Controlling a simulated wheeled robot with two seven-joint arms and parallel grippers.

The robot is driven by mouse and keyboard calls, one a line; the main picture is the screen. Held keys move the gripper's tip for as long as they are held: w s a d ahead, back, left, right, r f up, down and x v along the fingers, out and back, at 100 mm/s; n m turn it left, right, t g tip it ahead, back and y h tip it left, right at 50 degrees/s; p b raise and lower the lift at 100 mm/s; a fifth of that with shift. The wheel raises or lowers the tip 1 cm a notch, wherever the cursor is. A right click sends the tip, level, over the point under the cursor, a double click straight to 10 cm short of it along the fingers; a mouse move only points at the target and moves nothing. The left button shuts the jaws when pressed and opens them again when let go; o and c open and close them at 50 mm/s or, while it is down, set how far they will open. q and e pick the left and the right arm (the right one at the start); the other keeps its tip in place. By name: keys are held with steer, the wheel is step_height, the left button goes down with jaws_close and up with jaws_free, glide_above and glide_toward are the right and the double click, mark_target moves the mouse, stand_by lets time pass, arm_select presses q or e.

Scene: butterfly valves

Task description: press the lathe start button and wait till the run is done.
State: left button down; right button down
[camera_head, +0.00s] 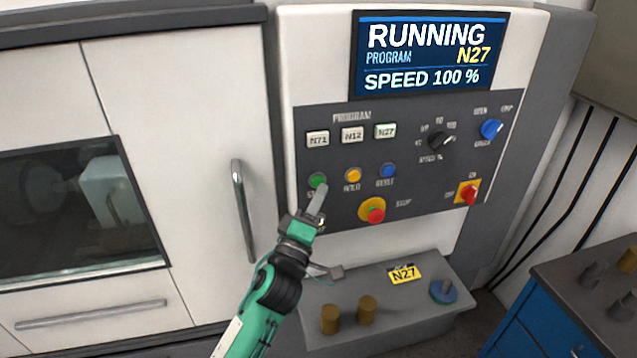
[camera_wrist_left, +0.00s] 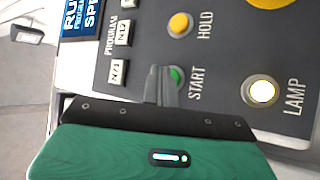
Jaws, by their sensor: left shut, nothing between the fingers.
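The green START button (camera_head: 317,180) is on the lathe's control panel (camera_head: 340,212), below the N71 key. It also shows in the left wrist view (camera_wrist_left: 177,76), partly hidden by the fingertips. My left gripper (camera_head: 321,190) is shut and empty, its tips at the button; I cannot tell whether they touch it. The screen (camera_head: 430,55) reads RUNNING, PROGRAM N27, SPEED 100 %. The N27 key (camera_head: 385,131) is lit greenish. My right gripper is not in view.
The yellow HOLD button (camera_head: 353,174), blue RESET button (camera_head: 388,170) and red STOP button (camera_head: 376,215) are close by. A shelf (camera_head: 440,318) below carries brass parts and an N27 card (camera_head: 404,274). The lathe door (camera_head: 170,150) is at left, a blue cabinet (camera_head: 545,315) at right.

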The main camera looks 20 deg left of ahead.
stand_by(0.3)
arm_select(q)
steer(key=s+d, duration=0.2)
steer(key=s, duration=0.2)
steer(key=shift+s+d, duration=0.1)
steer(key=shift+d, duration=0.3)
stand_by(0.6)
